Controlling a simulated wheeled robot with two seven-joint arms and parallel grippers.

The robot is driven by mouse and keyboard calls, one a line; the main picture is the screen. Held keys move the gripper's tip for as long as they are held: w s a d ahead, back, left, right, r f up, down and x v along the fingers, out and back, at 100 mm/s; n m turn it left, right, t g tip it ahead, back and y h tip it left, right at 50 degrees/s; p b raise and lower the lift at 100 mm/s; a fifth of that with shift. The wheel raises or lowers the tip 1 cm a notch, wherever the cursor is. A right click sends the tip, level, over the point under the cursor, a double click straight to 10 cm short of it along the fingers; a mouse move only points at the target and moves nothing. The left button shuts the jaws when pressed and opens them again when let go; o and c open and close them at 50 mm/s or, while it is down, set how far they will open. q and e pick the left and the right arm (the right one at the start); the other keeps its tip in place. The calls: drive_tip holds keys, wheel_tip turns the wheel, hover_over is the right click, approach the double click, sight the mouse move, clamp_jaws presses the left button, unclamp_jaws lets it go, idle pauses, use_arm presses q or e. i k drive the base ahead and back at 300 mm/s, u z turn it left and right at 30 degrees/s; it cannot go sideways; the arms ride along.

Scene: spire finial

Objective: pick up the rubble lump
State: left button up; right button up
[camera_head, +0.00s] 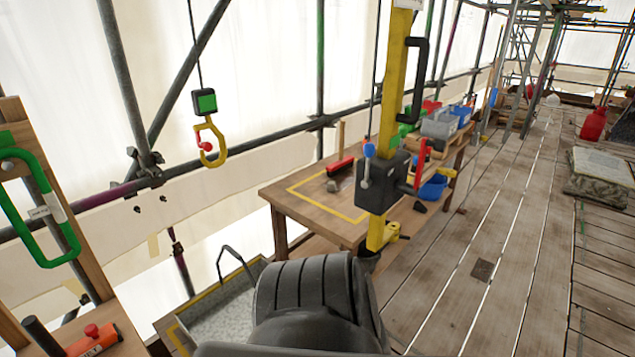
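A small grey-brown lump (333,185), which looks like the rubble lump, lies on the wooden workbench (318,213). It sits inside a yellow outline, just below a red and black brush (341,167). It is too small to make out in detail. Neither of my grippers can be made out in this view. A dark ribbed part, apparently my own arm, fills the bottom middle, and no fingers show on it.
A yellow post with a dark box (383,182) stands in front of the bench's right part. A grey tray (222,312) with a handle is at lower left. A hook (210,146) hangs at left. Bins (440,123) stand farther back. The plank floor at right has clear room.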

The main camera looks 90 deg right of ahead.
sight(331, 185)
drive_tip(key=k, duration=0.45)
drive_tip(key=z, duration=1.7)
drive_tip(key=i, duration=0.25)
drive_tip(key=z, duration=2.7)
drive_tip(key=i, duration=3.7)
